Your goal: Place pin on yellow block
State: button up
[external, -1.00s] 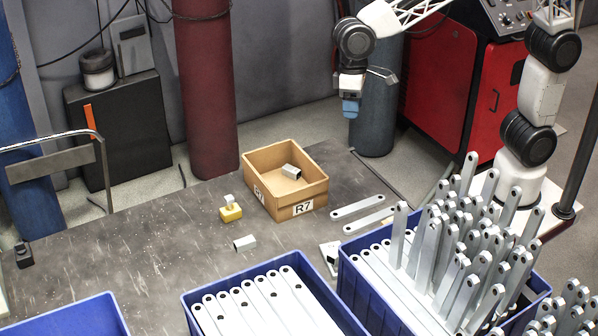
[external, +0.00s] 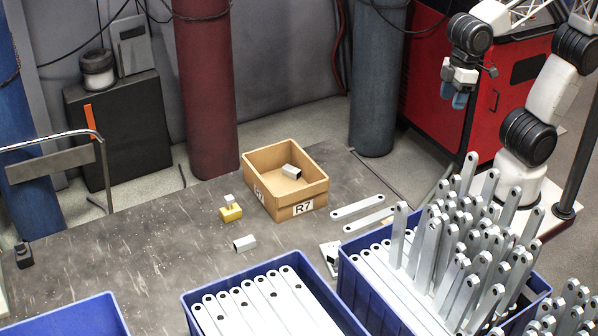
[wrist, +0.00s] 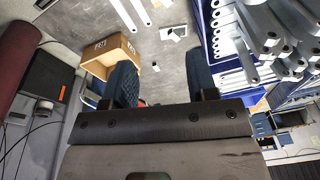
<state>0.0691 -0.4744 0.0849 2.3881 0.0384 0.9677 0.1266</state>
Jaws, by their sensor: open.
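A small yellow block (external: 231,214) sits on the grey table, left of the wooden box. A small grey pin (external: 228,200) stands on top of the block, with its blocky pale head up; whether it is seated in a hole is too small to tell. My gripper (external: 455,101) is high at the upper right, in front of the red cabinet and far from the block. Its two blue fingers are apart and empty, as the wrist view (wrist: 163,78) also shows. I cannot make out the yellow block in the wrist view.
Another tube piece (external: 244,243) lies on the table. Two flat brackets (external: 358,207) lie right of the box. Blue crates (external: 340,316) of brackets line the front.

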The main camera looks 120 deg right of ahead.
jog(key=s+a+f+n, duration=0.1)
jog(key=s+f+n, duration=0.1)
jog(key=s, duration=0.6)
jog(key=shift+s+a+f+t, duration=0.3)
jog(key=shift+a+f, duration=0.05)
jog(key=shift+f, duration=0.05)
dwell(0.8)
